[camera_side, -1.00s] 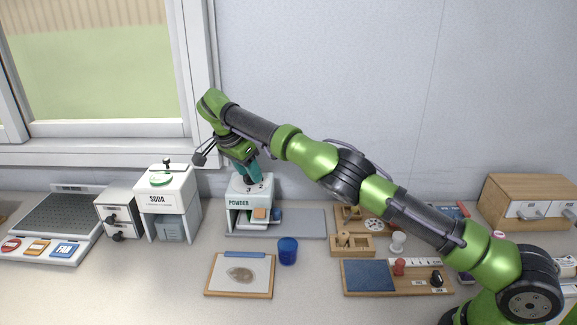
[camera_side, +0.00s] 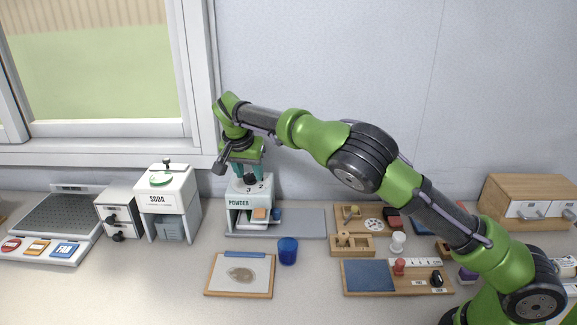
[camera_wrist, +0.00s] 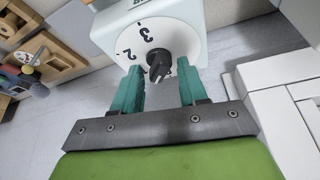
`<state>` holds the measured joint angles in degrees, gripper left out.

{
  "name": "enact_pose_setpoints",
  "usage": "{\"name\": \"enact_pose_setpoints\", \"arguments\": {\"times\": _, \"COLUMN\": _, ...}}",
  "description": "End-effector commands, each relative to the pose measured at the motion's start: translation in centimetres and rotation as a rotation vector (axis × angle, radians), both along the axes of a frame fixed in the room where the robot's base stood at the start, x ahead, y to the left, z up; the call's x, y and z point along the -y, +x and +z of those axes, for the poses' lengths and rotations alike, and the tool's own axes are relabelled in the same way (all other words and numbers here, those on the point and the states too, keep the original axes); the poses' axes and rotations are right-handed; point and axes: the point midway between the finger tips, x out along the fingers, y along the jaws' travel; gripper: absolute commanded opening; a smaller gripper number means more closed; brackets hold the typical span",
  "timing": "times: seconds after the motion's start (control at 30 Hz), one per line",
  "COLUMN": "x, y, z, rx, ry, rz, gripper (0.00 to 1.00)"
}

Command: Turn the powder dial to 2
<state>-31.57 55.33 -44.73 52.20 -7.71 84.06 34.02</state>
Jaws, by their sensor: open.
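The powder dispenser (camera_side: 240,203) is a pale box labelled POWDER on the counter, left of the middle in the side view. In the wrist view its top face (camera_wrist: 190,28) carries the numbers 2 and 3 around a black dial knob (camera_wrist: 158,62). My gripper (camera_side: 241,176) is above the dispenser top, pointing down. In the wrist view its two teal fingers (camera_wrist: 160,80) are open, one to each side of the knob's near end. I see gaps between the knob and both fingers. Other dial marks are partly hidden by the fingers.
The soda dispenser (camera_side: 167,202) stands to the left. A blue cup (camera_side: 288,250) and a clipboard-like board (camera_side: 240,275) are in front. Wooden trays with small parts (camera_side: 352,245) lie to the right. The wall and window are behind.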

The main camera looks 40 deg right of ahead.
Motion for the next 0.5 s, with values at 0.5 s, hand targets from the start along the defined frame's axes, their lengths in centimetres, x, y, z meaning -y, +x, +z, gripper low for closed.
{"name": "enact_pose_setpoints", "arguments": {"times": 0.5, "x": -2.1, "y": -2.1, "z": 7.3, "rx": 0.004, "ry": 0.0, "rz": 0.205, "gripper": 0.43}}
